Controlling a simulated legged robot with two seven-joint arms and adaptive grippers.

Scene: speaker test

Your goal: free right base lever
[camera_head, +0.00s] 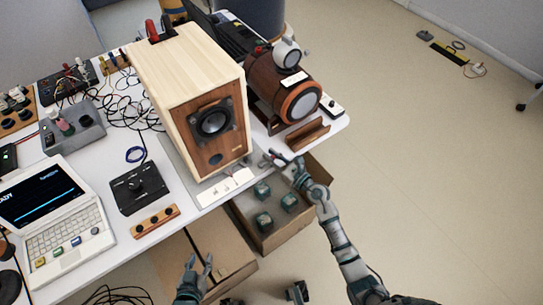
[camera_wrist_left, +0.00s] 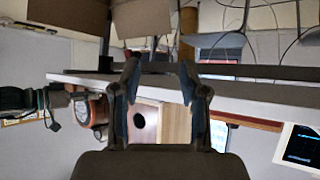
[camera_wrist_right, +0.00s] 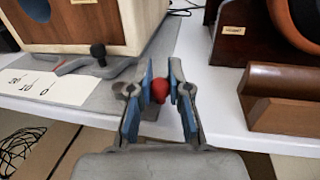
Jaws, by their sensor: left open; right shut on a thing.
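The wooden speaker box (camera_head: 195,95) stands on a grey base plate (camera_head: 178,152) near the table's front edge. My right gripper (camera_head: 283,160) is at the plate's right front corner. In the right wrist view its fingers (camera_wrist_right: 160,88) are shut on a red knob (camera_wrist_right: 160,92), the end of the right base lever; the lever's arm is mostly hidden. A second lever with a black knob (camera_wrist_right: 97,51) stands to its left, in front of the box. My left gripper (camera_head: 198,265) is open and empty, low in front of the table; its fingers (camera_wrist_left: 158,85) also show in the left wrist view.
A white marked card (camera_head: 226,187) lies at the plate's front. A brown wooden holder (camera_head: 307,134) and a wooden drum-shaped speaker (camera_head: 283,92) stand to the right. Below the table edge is an open box (camera_head: 268,240) with several green cubes. A laptop (camera_head: 55,215) stands at left.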

